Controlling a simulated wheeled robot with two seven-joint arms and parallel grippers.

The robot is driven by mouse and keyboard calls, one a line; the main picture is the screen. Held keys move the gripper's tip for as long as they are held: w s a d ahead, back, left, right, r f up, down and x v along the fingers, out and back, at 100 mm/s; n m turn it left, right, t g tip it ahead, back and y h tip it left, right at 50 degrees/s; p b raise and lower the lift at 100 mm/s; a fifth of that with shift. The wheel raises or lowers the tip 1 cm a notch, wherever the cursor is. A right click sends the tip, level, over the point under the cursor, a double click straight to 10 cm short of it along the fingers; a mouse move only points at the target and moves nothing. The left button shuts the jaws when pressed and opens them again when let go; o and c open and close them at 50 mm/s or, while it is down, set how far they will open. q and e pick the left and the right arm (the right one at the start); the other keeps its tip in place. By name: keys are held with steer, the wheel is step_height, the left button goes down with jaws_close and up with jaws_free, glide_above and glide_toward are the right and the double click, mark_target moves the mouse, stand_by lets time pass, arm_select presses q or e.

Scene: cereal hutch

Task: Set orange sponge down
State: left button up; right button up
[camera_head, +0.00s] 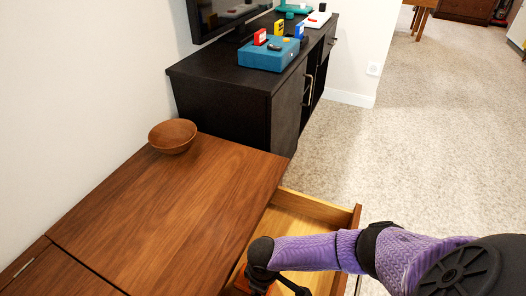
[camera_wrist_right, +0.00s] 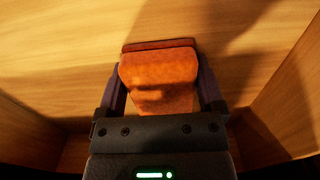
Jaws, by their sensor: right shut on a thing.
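The orange sponge (camera_wrist_right: 160,75) is between the two fingers of my right gripper (camera_wrist_right: 163,90) in the right wrist view. The gripper is shut on it. The sponge is over or on the wooden floor of an open drawer; I cannot tell whether it touches. In the head view my right arm comes in from the right and its gripper (camera_head: 262,284) is down inside the open drawer (camera_head: 300,208). Only a small orange-red part shows there, at the bottom edge. My left gripper is not in view.
A wooden bowl (camera_head: 172,136) stands on the wooden cabinet top (camera_head: 170,215) left of the drawer. Behind it is a black cabinet (camera_head: 230,95) with a teal box (camera_head: 268,54) and other coloured things on it. Drawer walls (camera_wrist_right: 285,95) stand on both sides of the gripper.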

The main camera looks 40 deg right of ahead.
steer(key=shift+s+f+b, duration=0.15)
steer(key=shift+f+b, duration=0.15)
steer(key=shift+f, duration=0.2)
steer(key=o, duration=1)
steer(key=shift+s+f, duration=0.1)
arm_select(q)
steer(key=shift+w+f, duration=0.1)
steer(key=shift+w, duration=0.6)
arm_select(e)
steer(key=shift+o, duration=0.2)
steer(key=shift+s, duration=0.1)
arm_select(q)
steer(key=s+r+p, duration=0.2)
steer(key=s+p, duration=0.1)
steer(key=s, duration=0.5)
arm_select(e)
steer(key=r, duration=0.4)
steer(key=shift+w+r, duration=0.25)
steer(key=shift+w, duration=0.05)
arm_select(q)
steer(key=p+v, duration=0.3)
steer(key=p, duration=0.1)
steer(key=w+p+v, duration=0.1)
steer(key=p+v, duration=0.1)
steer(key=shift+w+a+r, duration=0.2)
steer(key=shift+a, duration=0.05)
arm_select(e)
step_height(320, 180, up, 9)
steer(key=shift+f, duration=0.15)
